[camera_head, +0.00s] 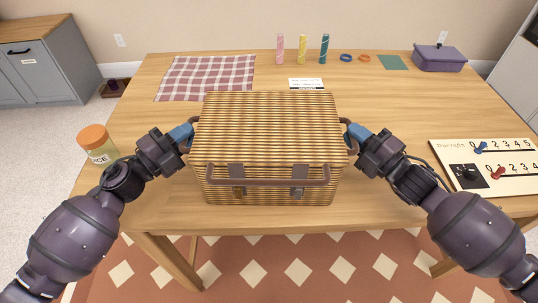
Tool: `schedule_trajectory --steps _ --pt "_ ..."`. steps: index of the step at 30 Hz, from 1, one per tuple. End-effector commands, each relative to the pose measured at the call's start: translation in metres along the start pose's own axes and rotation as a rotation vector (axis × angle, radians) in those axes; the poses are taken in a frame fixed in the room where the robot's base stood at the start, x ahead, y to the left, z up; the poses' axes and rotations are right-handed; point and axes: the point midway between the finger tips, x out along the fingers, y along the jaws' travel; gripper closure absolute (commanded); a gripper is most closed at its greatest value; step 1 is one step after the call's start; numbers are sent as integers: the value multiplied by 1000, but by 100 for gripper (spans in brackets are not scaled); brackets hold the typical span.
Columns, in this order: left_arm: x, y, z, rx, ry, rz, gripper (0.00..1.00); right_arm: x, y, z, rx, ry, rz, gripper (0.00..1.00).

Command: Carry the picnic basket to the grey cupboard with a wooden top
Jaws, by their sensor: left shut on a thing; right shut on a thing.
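The wicker picnic basket (266,135) is on or just above the wooden table, upright with its lid closed; I cannot tell if it touches the top. Its brown front handle and two metal latches face me. My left gripper (187,137) is shut on the handle at the basket's left side. My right gripper (348,133) is shut on the handle at its right side. The fingertips are partly hidden. The grey cupboard with a wooden top (47,66) stands at the far left, beyond the table.
The wooden table (400,105) holds a checked cloth (207,77), a jar with an orange lid (98,144), a small card (306,84), several bottles, a purple box (439,58) and a number board (490,165). Pale floor shows between table and cupboard.

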Motion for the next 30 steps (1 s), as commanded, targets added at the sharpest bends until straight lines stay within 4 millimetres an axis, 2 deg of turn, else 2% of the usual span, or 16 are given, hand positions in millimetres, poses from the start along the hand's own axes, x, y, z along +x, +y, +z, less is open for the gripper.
schedule_trajectory --steps 13,20,26,30 --pt "-1 1 0 -1 -1 2 100 0 0 1 0 -1 -1 100" --pt "1 -5 0 4 1 -4 100 1 6 0 -5 1 6 100" --pt "4 -24 -2 21 5 -19 100 4 24 -2 -20 6 23 100" --pt "7 -45 -5 39 10 -36 100 7 46 -5 -37 10 41 100"
